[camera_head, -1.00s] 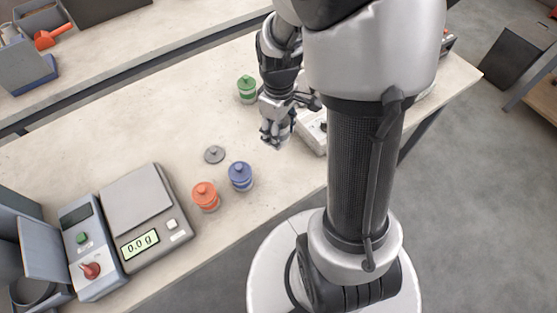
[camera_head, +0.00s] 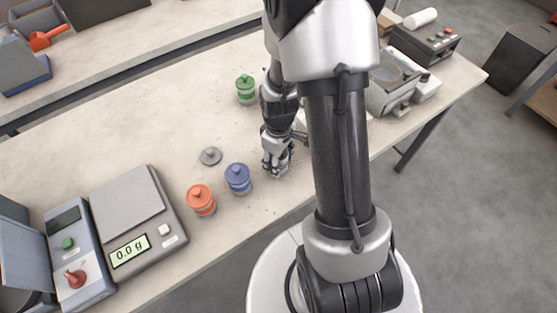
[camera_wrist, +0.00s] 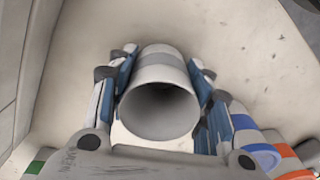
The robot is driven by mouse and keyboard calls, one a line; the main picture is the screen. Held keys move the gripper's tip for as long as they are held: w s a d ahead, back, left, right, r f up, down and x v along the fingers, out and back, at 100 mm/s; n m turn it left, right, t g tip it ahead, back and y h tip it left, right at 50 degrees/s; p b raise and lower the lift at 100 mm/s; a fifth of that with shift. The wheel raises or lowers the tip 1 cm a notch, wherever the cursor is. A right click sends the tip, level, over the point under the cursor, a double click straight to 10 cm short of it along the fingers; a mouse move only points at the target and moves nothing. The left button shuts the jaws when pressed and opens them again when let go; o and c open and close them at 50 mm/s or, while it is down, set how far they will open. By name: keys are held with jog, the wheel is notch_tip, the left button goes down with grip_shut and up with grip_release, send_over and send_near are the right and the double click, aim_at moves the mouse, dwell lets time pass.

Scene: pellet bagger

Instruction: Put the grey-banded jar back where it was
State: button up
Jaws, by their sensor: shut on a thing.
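The grey-banded jar (camera_wrist: 158,62) is a pale open cylinder without a lid; its mouth faces the wrist camera. My gripper (camera_wrist: 160,85) is shut on it, with blue-padded fingers on both sides. In the head view my gripper (camera_head: 278,166) is low over the table, right of the blue-lidded jar (camera_head: 238,178), and mostly hides the held jar. I cannot tell whether the jar's base touches the table. A loose grey lid (camera_head: 210,156) lies on the table to the left.
An orange-lidded jar (camera_head: 201,199) stands left of the blue one. A green-lidded jar (camera_head: 246,88) stands farther back. A scale (camera_head: 140,222) reading 0.0 g is at left, and boxy equipment (camera_head: 393,85) is at the right end. The table's front edge is close to my gripper.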

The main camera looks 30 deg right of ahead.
jog(key=shift+f, duration=0.15)
jog(key=o, duration=1.4)
jog(key=shift+c, duration=0.2)
notch_tip(320, 180, up, 19)
jog(key=a+m+t+p, duration=0.1)
jog(key=a+p, duration=0.1)
jog(key=p, duration=0.2)
jog(key=s+a+r+m+t, duration=0.3)
jog(key=s+a+r, duration=0.5)
jog(key=s+r, duration=0.5)
jog(key=shift+s+a+r+m+t, duration=0.25)
jog(key=shift+a+r+m+t, duration=0.1)
jog(key=shift+m, duration=0.15)
